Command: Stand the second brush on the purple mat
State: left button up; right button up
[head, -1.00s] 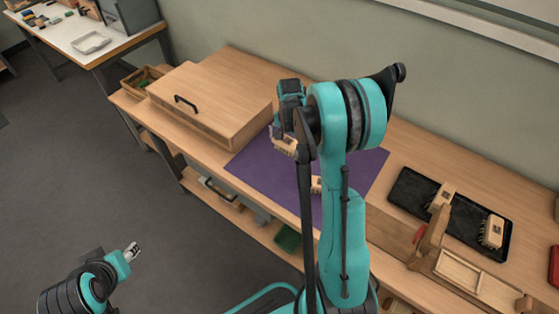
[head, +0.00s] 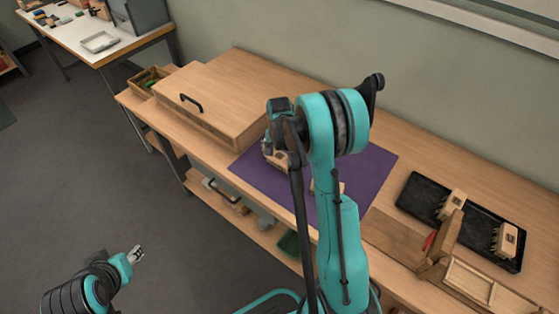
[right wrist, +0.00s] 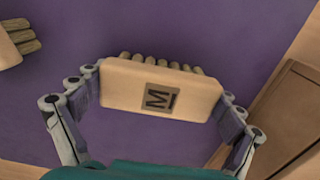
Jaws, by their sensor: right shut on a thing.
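My right gripper (head: 268,149) is shut on a brush (head: 279,160), low over the left part of the purple mat (head: 375,170). In the right wrist view the pale wooden block of this brush (right wrist: 160,90) sits between both fingers, with a dark M label facing the camera and bristles showing along its far edge. I cannot tell whether its bristles touch the mat. Another brush (right wrist: 8,45) is on the mat; in the head view my arm partly hides it (head: 338,187). My left gripper (head: 136,254) is off the bench, too small to read.
A black tray (head: 478,226) with two brushes (head: 452,203) lies on the right. A wooden fixture (head: 445,243) stands in front of it. A large wooden box (head: 215,100) with a black handle borders the mat's left. The mat's right part is clear.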

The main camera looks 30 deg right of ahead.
jog(key=o, duration=0.8)
jog(key=shift+f, duration=0.15)
jog(key=shift+c, duration=0.2)
